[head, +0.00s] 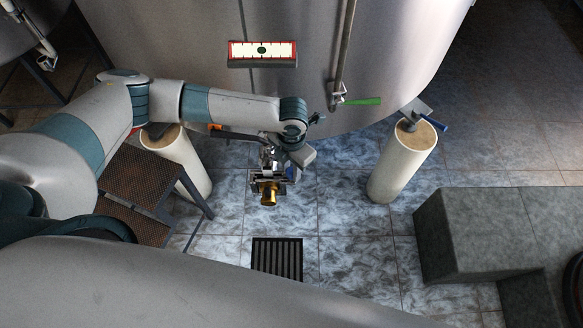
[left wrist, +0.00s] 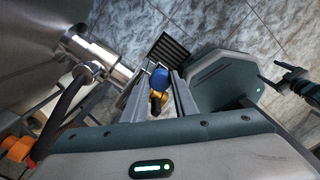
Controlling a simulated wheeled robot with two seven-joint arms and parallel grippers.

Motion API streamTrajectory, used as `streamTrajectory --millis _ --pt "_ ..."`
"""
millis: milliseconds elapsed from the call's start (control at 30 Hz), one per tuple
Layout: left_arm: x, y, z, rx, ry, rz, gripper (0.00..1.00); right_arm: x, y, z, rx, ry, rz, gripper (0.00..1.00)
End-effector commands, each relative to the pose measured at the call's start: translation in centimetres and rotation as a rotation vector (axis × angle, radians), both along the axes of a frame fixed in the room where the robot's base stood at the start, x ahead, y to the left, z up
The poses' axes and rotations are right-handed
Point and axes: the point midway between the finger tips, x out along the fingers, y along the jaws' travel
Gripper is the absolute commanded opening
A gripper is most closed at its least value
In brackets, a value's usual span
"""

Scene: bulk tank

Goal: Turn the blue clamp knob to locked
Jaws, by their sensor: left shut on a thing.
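The blue clamp knob (left wrist: 159,78) shows in the left wrist view between the two fingers of my left gripper (left wrist: 157,92). A brass-coloured part sits right behind it, toward the palm. In the head view my left gripper (head: 270,178) is over the tiled floor in front of the tank, by a gold fitting (head: 268,194). The gripper is shut on the blue knob. The knob is mostly hidden by the gripper in the head view, and whether it stands at locked cannot be read. My right gripper is in neither view.
A steel pipe fitting (left wrist: 98,58) and a dark hose with an orange part (left wrist: 16,148) are close beside the gripper. A brown grated step (head: 128,192) stands left; a floor drain (head: 277,258) lies in front.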

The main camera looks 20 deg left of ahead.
Motion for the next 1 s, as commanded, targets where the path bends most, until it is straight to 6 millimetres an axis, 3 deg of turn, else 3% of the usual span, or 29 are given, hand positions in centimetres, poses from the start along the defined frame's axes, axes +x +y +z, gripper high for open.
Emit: streamTrajectory --millis 467,500,567,1000 --pt "0.11 0.02 0.11 0.0 -0.002 -0.023 0.04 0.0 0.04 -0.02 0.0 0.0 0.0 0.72" --pt "0.11 0.02 0.11 0.0 -0.002 -0.022 0.28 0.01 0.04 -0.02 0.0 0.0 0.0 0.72" --pt "0.1 0.02 0.11 0.0 -0.002 -0.022 0.43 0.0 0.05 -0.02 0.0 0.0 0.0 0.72" --pt "0.06 -0.01 0.34 0.0 -0.001 -0.021 0.45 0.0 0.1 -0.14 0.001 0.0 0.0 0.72"
